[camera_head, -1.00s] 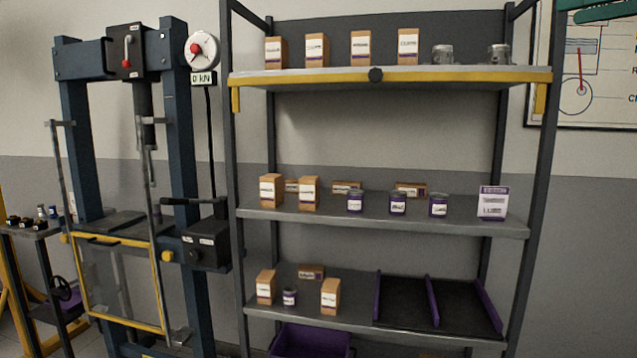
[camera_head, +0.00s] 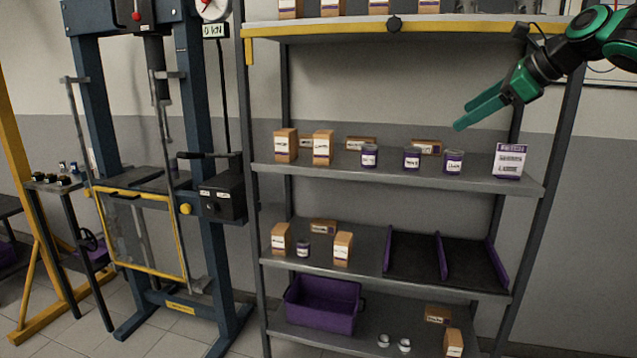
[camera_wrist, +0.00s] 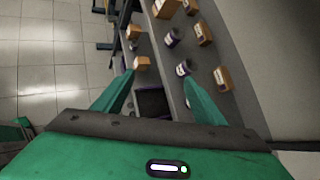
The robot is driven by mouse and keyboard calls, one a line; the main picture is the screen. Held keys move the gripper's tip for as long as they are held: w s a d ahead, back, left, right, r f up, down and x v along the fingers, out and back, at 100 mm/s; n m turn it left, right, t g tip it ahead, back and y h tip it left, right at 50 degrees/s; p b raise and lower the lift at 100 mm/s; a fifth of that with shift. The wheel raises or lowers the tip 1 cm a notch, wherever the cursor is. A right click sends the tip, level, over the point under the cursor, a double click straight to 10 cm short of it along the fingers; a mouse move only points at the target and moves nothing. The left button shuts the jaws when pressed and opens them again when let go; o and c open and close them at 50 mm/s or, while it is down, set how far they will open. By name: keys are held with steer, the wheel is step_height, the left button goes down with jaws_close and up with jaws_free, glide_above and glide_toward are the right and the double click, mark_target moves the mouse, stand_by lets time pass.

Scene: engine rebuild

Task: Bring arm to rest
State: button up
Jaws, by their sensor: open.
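My gripper (camera_head: 482,112) is at the upper right of the head view, in front of the shelving rack. Its green fingers point left and slightly down, above the level of the middle shelf (camera_head: 400,178). In the wrist view my gripper (camera_wrist: 157,95) shows two green fingers spread apart with nothing between them. It is open and empty. Shelf goods and floor show beyond the fingers. Part of my arm runs off the right edge of the head view.
The middle shelf bears boxes, dark jars (camera_head: 411,158) and a white-purple card (camera_head: 509,161). A purple bin (camera_head: 322,305) sits on the bottom shelf. A blue press (camera_head: 192,130) stands left of the rack. The yellow-edged top shelf (camera_head: 330,28) is near my arm's height.

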steer(key=s+a+f+n+g+h, duration=0.1)
steer(key=a+f+n+g+h, duration=0.25)
steer(key=f, duration=1.35)
steer(key=s+d+f+n+g+h, duration=0.1)
steer(key=s+f+n+g+h, duration=0.2)
steer(key=s+f, duration=0.5)
steer(key=s+d+f+n, duration=0.2)
steer(key=s+f+n, duration=0.1)
steer(key=s, duration=0.8)
steer(key=s+d+f+n+g, duration=0.1)
steer(key=s+d+f+n, duration=0.2)
steer(key=s, duration=0.9)
steer(key=s+d+f+n+g, duration=0.1)
steer(key=s+d+f+n, duration=0.2)
steer(key=s, duration=0.8)
steer(key=shift+s+d+f+n+y, duration=0.3)
steer(key=shift+f+n, duration=0.25)
steer(key=shift+n, duration=0.4)
steer(key=shift+w, duration=0.15)
steer(key=shift+w+f+g, duration=0.25)
steer(key=shift+w, duration=0.35)
